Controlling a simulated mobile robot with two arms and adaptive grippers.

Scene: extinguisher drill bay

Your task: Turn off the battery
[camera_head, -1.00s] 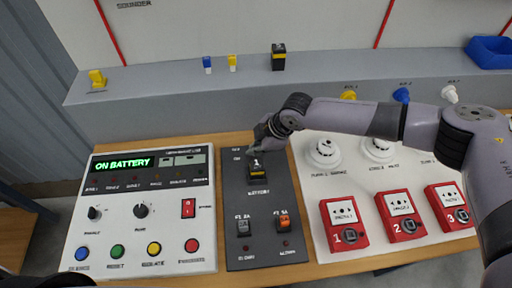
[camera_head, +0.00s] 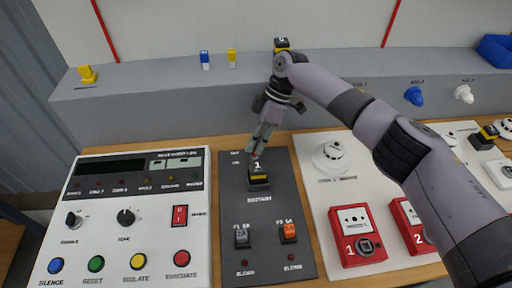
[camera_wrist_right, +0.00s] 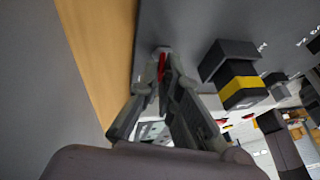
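My right gripper (camera_head: 256,154) points down at the dark grey panel (camera_head: 232,205), just behind a black block (camera_head: 259,176) with a yellow band and a "1" on top. In the right wrist view the fingers (camera_wrist_right: 162,52) come together at their tips, and the block (camera_wrist_right: 242,92) stands apart to their right. A small red part (camera_wrist_right: 161,66) shows between the tips; I cannot tell what it belongs to. The display (camera_head: 108,168) on the white console (camera_head: 140,270) is dark. My left gripper is not in view.
Rocker switches, one grey (camera_head: 242,236) and one orange (camera_head: 288,232), sit nearer on the dark panel. Red call points (camera_head: 358,234) and a detector (camera_head: 333,156) are on the white board to the right. A grey ledge (camera_head: 150,105) runs behind.

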